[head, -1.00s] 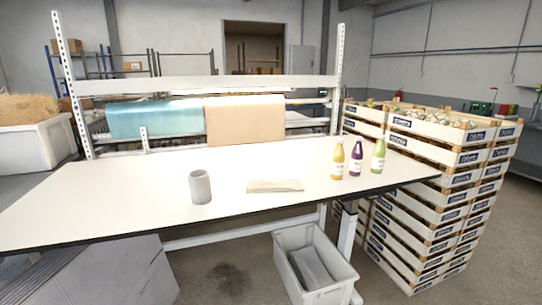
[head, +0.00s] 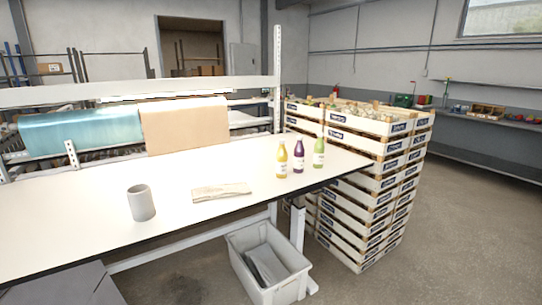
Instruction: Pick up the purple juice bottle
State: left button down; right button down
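The purple juice bottle (head: 299,157) stands upright on the white table (head: 90,205) near its right end. It has a white label and stands between a yellow bottle (head: 282,159) on its left and a green bottle (head: 319,152) on its right. The three are close together with small gaps. Neither of my grippers shows in the head view.
Stacked crates (head: 372,150) stand right of the table. A grey bin (head: 268,268) sits on the floor in front. Open floor lies at the right.

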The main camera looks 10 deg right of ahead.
aim_at(299, 151)
jog(key=i+l+z, duration=0.15)
jog(key=i, duration=1.6)
